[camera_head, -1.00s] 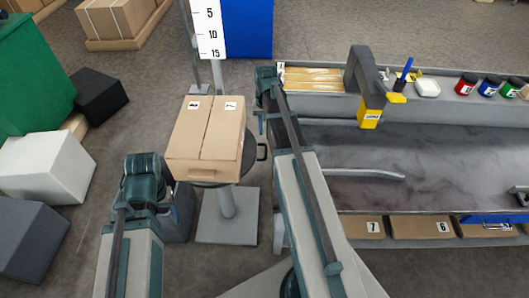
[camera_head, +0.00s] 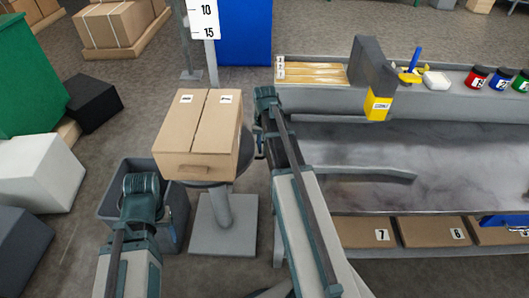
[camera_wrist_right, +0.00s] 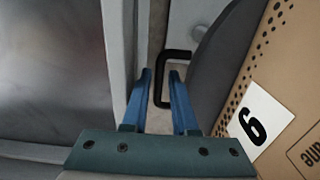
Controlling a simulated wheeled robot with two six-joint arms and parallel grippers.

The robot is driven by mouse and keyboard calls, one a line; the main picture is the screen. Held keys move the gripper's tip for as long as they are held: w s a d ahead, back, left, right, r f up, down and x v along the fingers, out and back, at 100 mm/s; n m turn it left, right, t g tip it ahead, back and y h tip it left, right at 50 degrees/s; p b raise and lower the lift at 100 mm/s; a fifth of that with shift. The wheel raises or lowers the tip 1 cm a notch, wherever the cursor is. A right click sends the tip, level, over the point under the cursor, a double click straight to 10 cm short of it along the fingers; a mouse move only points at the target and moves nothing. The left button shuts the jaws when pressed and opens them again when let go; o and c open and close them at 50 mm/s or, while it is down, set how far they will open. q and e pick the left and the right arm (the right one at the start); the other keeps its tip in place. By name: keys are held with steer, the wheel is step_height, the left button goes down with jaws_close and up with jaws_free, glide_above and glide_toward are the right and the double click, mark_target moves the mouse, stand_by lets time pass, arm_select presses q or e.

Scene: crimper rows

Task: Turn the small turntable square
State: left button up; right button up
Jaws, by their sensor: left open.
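The small turntable (camera_head: 207,184) is a dark round disc on a grey post. A closed cardboard box (camera_head: 197,135) sits on it, its sides slightly askew in view. A black bent handle (camera_head: 262,148) sticks out at the disc's right; it also shows in the right wrist view (camera_wrist_right: 160,103). My right gripper (camera_wrist_right: 161,72) is open, its blue fingers pointing at the handle, which shows between and beyond the tips. I cannot tell whether they touch it. My left gripper (camera_head: 160,186) is open, low at the left, apart from the box and turntable.
A grey bin (camera_head: 112,205) stands behind my left arm. A bench with a marbled top (camera_head: 390,160) lies close on the right, with numbered boxes (camera_head: 369,234) below. A white block (camera_head: 38,172) and a black block (camera_head: 95,100) stand left. Floor between blocks and bin is clear.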

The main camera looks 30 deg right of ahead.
steer(key=shift+c, duration=0.4)
jaws_close()
stand_by(1.1)
